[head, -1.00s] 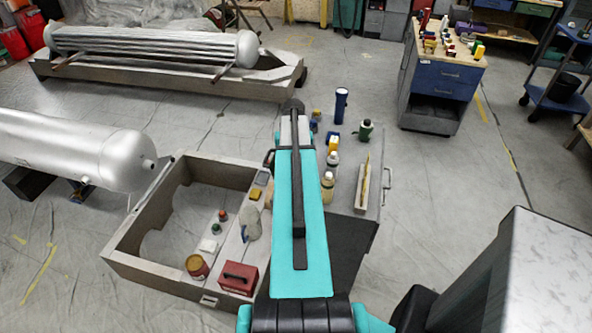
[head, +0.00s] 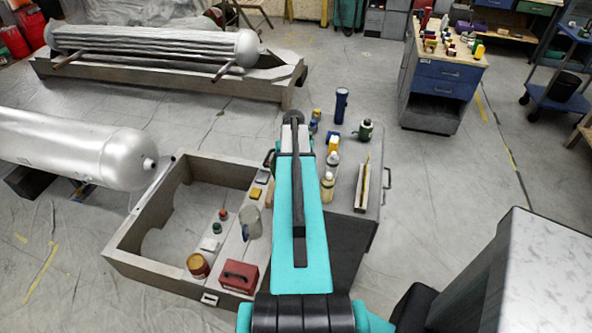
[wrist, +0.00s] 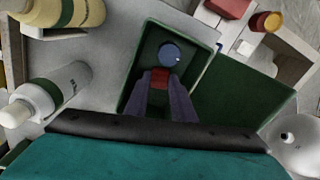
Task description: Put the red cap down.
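The red cap (wrist: 160,77) is between the two grey fingertips of my gripper (wrist: 165,90) in the wrist view. My gripper is shut on it. The fingers and cap are over an open box with a dark green inside (wrist: 140,82). A round blue piece (wrist: 170,54) is in this box, just beyond the cap. I cannot tell whether the cap touches the box floor. In the head view my arm hides the gripper, the cap and the green box.
Two pale bottles (wrist: 65,12) (wrist: 50,95) stand left of the box in the wrist view. A green flap or panel (wrist: 240,95) lies to its right. In the head view, a blue torch (head: 341,105), a green-capped container (head: 365,130) and a narrow tray (head: 361,185) stand on the grey bench top.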

